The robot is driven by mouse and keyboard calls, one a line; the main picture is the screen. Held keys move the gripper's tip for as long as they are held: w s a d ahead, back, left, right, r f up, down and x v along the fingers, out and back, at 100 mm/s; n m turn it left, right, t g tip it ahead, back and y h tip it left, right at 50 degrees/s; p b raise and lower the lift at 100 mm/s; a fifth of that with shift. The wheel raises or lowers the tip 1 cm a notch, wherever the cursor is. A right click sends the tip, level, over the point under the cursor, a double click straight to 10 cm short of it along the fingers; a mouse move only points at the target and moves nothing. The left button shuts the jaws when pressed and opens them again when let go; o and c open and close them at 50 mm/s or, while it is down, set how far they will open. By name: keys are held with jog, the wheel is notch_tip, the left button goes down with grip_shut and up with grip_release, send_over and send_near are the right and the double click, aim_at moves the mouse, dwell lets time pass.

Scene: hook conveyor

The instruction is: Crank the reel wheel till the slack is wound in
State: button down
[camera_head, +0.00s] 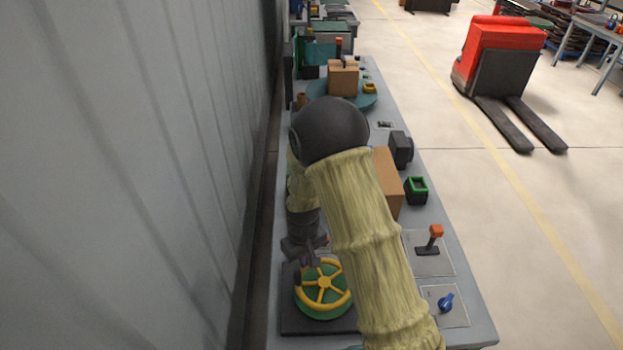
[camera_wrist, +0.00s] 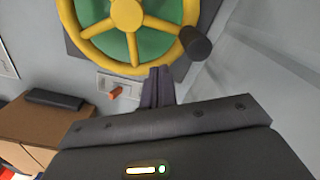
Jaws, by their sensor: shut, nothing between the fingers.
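The reel wheel (camera_head: 325,283) has a yellow rim and spokes over a green drum, on a dark base at the near left end of the bench. It also shows in the wrist view (camera_wrist: 127,14), cut off at the top. A dark crank knob (camera_wrist: 195,46) stands out from its rim, to the right of the fingertips. My gripper (camera_wrist: 160,72) is shut and empty, its tips close to the rim's lower edge in that view; I cannot tell whether they touch. In the head view my gripper (camera_head: 303,258) is at the wheel's upper left. No slack line is visible.
On the bench, an orange-topped lever (camera_head: 435,233) and a blue knob (camera_head: 445,303) lie right of my arm. A cardboard box (camera_head: 388,178) and a green-rimmed bin (camera_head: 416,189) stand beyond. A grey wall (camera_head: 130,170) runs close on the left. The floor right is clear up to a red pallet truck (camera_head: 500,58).

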aim_at(298, 271)
dwell(0.3)
jog(key=shift+s+a, duration=0.5)
jog(key=shift+s, duration=0.35)
jog(key=shift+s+a, duration=0.45)
jog(key=shift+s, duration=0.4)
jog(key=shift+w, duration=0.1)
jog(key=shift+s, duration=1.85)
jog(key=shift+d, duration=0.1)
